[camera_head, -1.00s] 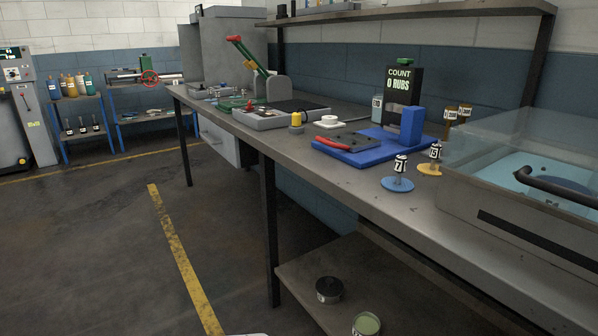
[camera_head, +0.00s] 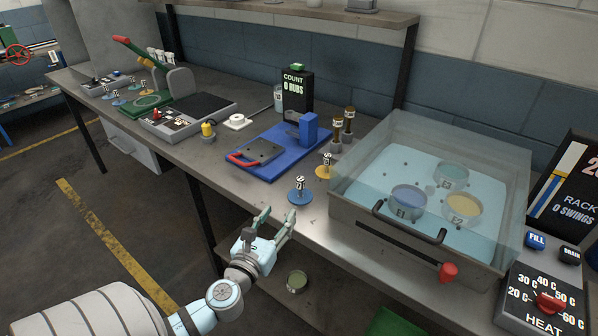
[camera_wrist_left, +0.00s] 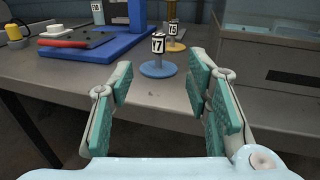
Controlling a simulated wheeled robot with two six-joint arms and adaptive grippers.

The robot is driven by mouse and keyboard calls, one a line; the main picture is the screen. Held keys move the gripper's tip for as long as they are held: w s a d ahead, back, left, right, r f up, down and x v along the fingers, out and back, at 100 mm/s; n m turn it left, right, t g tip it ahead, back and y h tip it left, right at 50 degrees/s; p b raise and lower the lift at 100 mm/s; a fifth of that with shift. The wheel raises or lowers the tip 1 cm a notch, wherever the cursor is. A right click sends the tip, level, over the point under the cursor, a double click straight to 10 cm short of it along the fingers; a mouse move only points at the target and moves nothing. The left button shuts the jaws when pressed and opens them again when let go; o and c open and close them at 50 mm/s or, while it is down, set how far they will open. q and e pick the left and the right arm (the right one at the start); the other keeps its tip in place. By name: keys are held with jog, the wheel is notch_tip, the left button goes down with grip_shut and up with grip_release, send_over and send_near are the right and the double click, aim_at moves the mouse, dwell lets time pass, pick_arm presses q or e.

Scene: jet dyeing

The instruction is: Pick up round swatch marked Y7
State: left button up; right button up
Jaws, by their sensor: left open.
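A round blue swatch (camera_head: 299,197) with an upright black-and-white tagged post lies near the front edge of the bench. In the left wrist view the same swatch (camera_wrist_left: 158,69) has a tag that looks like Y7, straight ahead between the fingers and beyond them. My left gripper (camera_head: 276,217) is open and empty, just in front of the bench edge and short of the swatch. Its green-padded fingers (camera_wrist_left: 160,84) spread to either side in the left wrist view. My right gripper is not in view.
A yellow round swatch (camera_head: 324,172) with a similar post stands close behind. A blue base (camera_head: 285,160) with a red-handled plate lies behind left. A clear-walled bath (camera_head: 345,212) holding several round cups stands close on the right. Bare bench lies left of the blue swatch.

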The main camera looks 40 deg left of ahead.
aim_at(299, 183)
pick_arm(q)
jog(key=b+x, duration=0.1)
jog(key=x, duration=1.3)
jog(key=shift+w+a+f, duration=0.15)
jog(key=shift+w+f, duration=0.05)
jog(key=shift+s, duration=0.1)
grip_shut()
